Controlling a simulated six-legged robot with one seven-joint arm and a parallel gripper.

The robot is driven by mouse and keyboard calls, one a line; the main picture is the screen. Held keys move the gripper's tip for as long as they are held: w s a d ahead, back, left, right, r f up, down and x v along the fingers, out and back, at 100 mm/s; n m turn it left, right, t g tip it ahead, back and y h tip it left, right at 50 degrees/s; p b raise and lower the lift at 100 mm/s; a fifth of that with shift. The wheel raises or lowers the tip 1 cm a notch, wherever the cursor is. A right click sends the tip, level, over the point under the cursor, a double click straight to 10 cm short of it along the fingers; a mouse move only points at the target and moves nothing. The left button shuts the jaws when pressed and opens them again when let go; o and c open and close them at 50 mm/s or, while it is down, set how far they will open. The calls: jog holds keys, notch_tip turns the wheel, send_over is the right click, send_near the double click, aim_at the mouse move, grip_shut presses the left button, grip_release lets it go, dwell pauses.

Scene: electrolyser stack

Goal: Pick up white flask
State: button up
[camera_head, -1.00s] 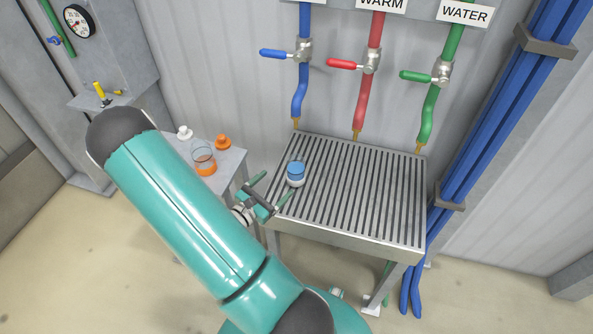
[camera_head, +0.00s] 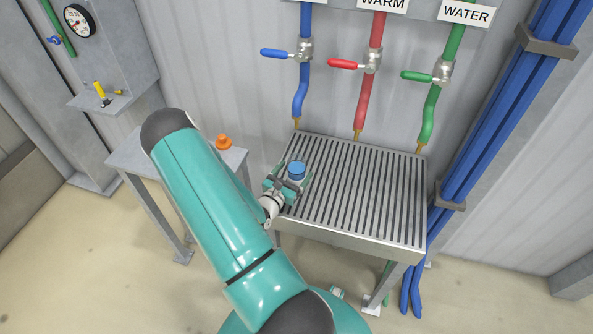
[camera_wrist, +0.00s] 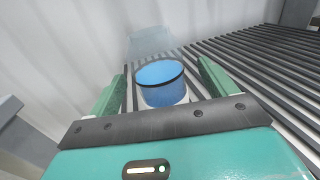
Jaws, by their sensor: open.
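A small round container (camera_head: 296,170) with a blue top, a dark band and a white lower part stands upright on the slatted metal table. It also shows in the wrist view (camera_wrist: 160,84), between the fingers. My gripper (camera_head: 294,178) is open, with one finger on each side of this container. In the wrist view my gripper (camera_wrist: 162,74) shows gaps beside the container, and its lower part is partly hidden by the gripper body. A small white flask-like piece on the side table, seen earlier, is now hidden behind my arm.
The slatted table (camera_head: 360,200) is otherwise clear to the right. Blue, red and green valve pipes (camera_head: 372,60) come down behind it. A small orange flask (camera_head: 223,142) stands on the grey side table (camera_head: 128,158) at left. Thick blue pipes (camera_head: 500,110) rise at right.

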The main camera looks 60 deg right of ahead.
aim_at(299, 157)
jog(key=d, duration=0.4)
jog(key=shift+d, duration=0.15)
jog(key=shift+r, duration=0.1)
jog(key=c, duration=1.3)
jog(key=shift+c, duration=0.2)
jog(key=shift+r, duration=0.45)
notch_tip(299, 157, up, 2)
jog(key=shift+r, duration=0.1)
jog(key=w+a+r, duration=0.6)
jog(key=a+r, duration=0.4)
jog(key=a, duration=0.2)
jog(key=shift+w+a, duration=0.15)
jog(key=shift+w, duration=0.15)
